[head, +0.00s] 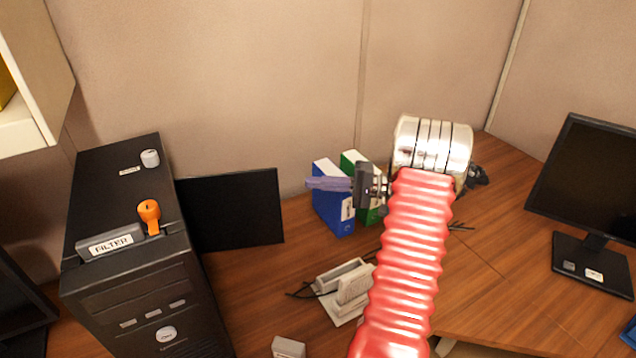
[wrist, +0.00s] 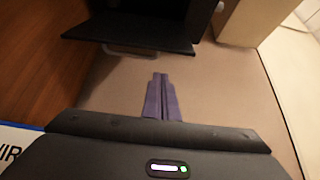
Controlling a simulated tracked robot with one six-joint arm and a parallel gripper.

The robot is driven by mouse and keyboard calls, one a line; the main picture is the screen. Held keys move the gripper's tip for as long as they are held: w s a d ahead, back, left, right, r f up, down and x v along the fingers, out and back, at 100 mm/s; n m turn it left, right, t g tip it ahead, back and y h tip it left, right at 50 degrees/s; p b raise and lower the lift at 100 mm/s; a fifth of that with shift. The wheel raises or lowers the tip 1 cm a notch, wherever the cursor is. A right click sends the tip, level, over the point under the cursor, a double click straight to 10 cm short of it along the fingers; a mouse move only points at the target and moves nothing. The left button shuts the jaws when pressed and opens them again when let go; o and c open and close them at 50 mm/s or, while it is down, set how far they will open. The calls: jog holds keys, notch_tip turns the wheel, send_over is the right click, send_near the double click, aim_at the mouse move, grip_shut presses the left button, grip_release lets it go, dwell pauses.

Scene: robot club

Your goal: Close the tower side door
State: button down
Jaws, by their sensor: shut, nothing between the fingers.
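The black computer tower (head: 140,240) stands at the left of the desk in the head view. Its side door (head: 232,208), a flat black panel, stands open, swung out to the right from the tower's side. My gripper (head: 312,184) has purple fingers, shut and empty. It is to the right of the door's free edge, apart from it, in front of the binders. In the wrist view the shut fingers (wrist: 160,78) point toward the beige wall, and the dark door panel (wrist: 130,32) is above them, with a gap between.
A blue binder (head: 330,212) and a green binder (head: 352,160) stand just behind my gripper. An orange knob (head: 149,212) and a filter label top the tower. A white dock (head: 345,288) lies on the desk; a monitor (head: 590,190) stands right.

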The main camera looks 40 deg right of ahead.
jog(key=x, duration=0.8)
